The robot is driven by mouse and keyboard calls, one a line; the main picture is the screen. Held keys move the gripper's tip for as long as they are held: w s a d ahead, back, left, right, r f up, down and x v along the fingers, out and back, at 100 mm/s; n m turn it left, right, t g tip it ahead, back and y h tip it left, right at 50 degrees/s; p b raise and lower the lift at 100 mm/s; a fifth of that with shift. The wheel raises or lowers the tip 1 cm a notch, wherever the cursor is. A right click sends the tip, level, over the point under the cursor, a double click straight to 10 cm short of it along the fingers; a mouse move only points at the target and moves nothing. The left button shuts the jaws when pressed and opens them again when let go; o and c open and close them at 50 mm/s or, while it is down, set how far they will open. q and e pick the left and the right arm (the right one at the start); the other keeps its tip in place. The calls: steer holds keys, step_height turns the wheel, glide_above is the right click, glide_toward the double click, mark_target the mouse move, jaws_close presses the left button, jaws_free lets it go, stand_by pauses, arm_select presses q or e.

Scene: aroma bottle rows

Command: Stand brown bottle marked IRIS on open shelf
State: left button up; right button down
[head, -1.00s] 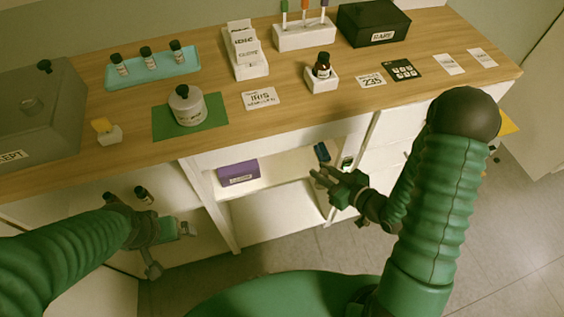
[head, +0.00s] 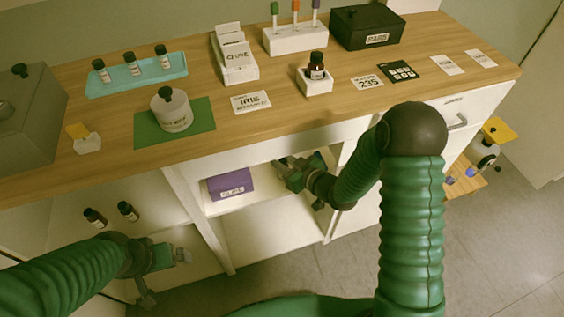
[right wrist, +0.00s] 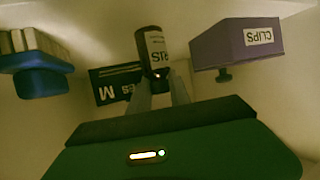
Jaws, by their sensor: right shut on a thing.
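In the right wrist view a brown bottle (right wrist: 151,42) stands between my right fingers; its white label shows the letters RIS upside down. My right gripper (head: 288,172) is shut on it, inside the open shelf (head: 236,207) under the counter, right of a purple box marked CLIPS (head: 230,184). In the head view I cannot clearly make out the bottle at the gripper. Whether its base touches the shelf board I cannot tell. My left gripper (head: 166,276) has its fingers apart and empty, low at the left.
In the right wrist view a dark box (right wrist: 114,88) and a blue object with pale upright pieces (right wrist: 38,82) are near the bottle. Two brown bottles (head: 128,211) stand in the left compartment. The counter (head: 290,110) above holds a bottle in a white stand (head: 316,84).

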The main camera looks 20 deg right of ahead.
steer(key=shift+a+f, duration=0.1)
steer(key=c, duration=1.2)
jaws_free()
